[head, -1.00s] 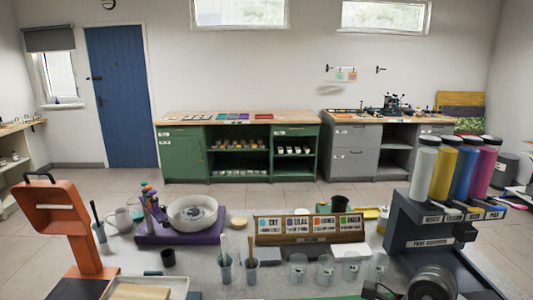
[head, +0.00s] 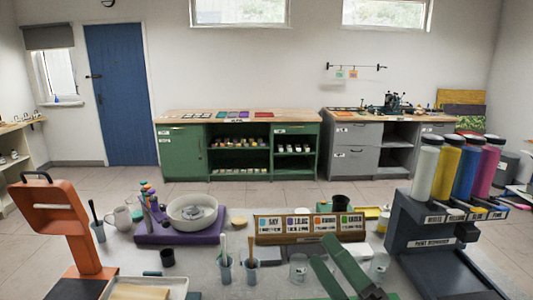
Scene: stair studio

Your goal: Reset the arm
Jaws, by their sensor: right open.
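My right gripper (head: 324,254) reaches in from the bottom edge, right of centre, over the front of the worktable. Its two green fingers are apart and I see nothing between them. The fingers cover part of a row of clear cups; one clear cup (head: 298,267) shows left of them and another clear cup (head: 379,264) right of them. The fingertips are just in front of the labelled colour box (head: 311,238) in the picture; I cannot tell whether they touch anything. My left gripper is out of view.
A paint dispenser (head: 425,244) with several colour cylinders stands on the right. A purple base (head: 180,239) with a white bowl (head: 193,211) stands left of centre. An orange stand (head: 82,243) and a tray (head: 112,286) are at the left. Brush cups stand in the middle.

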